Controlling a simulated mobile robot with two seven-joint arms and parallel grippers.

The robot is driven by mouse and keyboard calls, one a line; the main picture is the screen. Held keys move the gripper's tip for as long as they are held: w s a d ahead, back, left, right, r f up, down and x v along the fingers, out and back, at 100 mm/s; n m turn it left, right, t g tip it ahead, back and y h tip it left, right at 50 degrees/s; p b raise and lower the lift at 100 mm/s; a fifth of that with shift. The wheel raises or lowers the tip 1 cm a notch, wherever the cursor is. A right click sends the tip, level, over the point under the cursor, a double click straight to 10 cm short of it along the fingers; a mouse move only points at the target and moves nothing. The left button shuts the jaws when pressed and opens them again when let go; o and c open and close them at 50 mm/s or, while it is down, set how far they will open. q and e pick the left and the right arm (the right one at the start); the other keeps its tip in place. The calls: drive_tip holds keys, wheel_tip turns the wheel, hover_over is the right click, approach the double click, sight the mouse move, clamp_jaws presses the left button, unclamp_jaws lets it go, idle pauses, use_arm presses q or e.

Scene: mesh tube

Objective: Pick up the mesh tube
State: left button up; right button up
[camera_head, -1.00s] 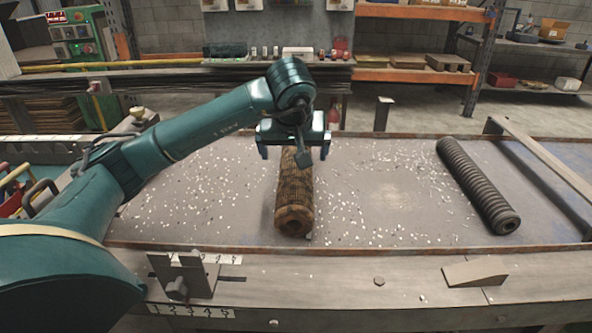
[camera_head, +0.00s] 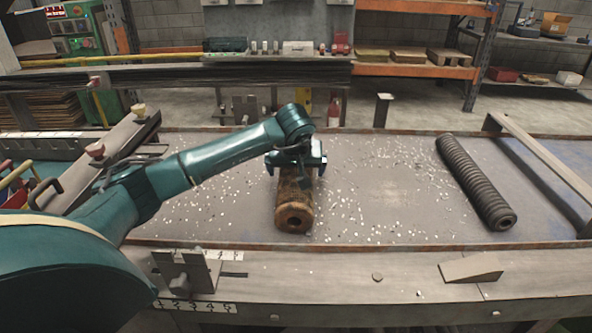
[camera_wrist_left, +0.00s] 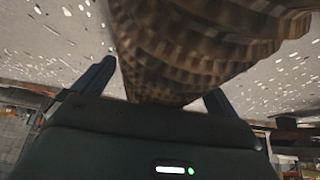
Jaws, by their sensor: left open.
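The mesh tube (camera_head: 294,207) is brown and lies on the workbench tray, its round hollow end facing me. My left gripper (camera_head: 296,172) is over the far part of the tube, with one finger on each side of it. In the left wrist view the tube (camera_wrist_left: 190,50) fills the upper middle, between the two open fingers (camera_wrist_left: 158,88). The gripper hides the tube's far end in the head view. I cannot tell whether the fingers touch it. My right gripper is not in view.
A dark ribbed tube (camera_head: 474,182) lies on the tray to the right. Small white chips are scattered on the tray (camera_head: 388,192). A metal bracket (camera_head: 187,272) and a wedge (camera_head: 470,268) sit on the front ledge. The tray between the tubes is free of large objects.

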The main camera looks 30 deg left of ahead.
use_arm(q)
drive_tip(key=shift+c, duration=0.6)
drive_tip(key=c, duration=1.2)
drive_tip(key=shift+r, duration=0.15)
